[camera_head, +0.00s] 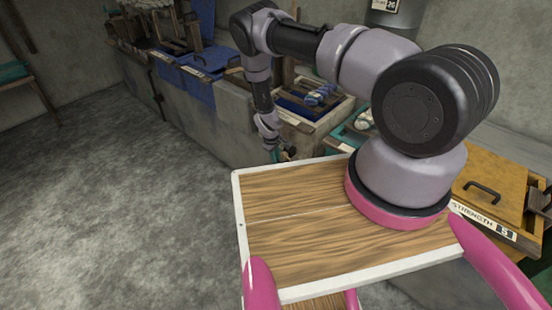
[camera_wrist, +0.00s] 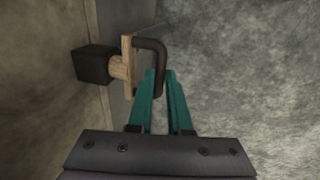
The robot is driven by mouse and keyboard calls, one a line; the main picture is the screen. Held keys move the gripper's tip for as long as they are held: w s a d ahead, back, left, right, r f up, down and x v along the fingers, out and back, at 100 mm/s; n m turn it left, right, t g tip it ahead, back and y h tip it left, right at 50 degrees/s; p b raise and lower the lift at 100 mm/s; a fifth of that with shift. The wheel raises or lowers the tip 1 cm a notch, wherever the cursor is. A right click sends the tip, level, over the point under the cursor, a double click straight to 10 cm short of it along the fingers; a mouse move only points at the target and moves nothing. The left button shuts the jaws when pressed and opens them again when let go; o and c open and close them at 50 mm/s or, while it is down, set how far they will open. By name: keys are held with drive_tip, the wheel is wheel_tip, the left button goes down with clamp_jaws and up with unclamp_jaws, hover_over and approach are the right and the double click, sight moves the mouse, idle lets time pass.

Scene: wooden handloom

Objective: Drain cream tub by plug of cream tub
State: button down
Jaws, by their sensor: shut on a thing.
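In the wrist view, a wooden plug (camera_wrist: 118,68) with a dark loop handle (camera_wrist: 150,50) sits at a black square outlet (camera_wrist: 95,66), which sticks out from a pale upright face. The wooden stem meets the outlet. My gripper (camera_wrist: 160,75) has teal fingers close together at the handle's lower right part, shut on it. In the head view, my gripper (camera_head: 283,154) is low in front of the counter. A box with a pale rim (camera_head: 318,124) and blue contents is above and behind it; it may be the cream tub. The plug is too small to tell there.
A stone counter (camera_head: 200,118) carries blue tubs (camera_head: 212,60), a teal-rimmed tub (camera_head: 350,138) and a box with a yellow lid (camera_head: 495,180). A grey cylinder (camera_head: 396,14) stands behind. The floor (camera_head: 110,200) left of the counter is clear.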

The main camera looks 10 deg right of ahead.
drive_tip(key=shift+s+a, duration=0.85)
drive_tip(key=shift+a, duration=0.25)
drive_tip(key=c, duration=0.8)
unclamp_jaws()
drive_tip(key=shift+c, duration=0.2)
drive_tip(key=shift+r, duration=0.1)
wheel_tip(320, 180, up, 10)
drive_tip(key=s+a, duration=0.1)
drive_tip(key=shift+a+r, duration=0.2)
drive_tip(key=shift+a, duration=0.1)
drive_tip(key=shift+s, duration=0.1)
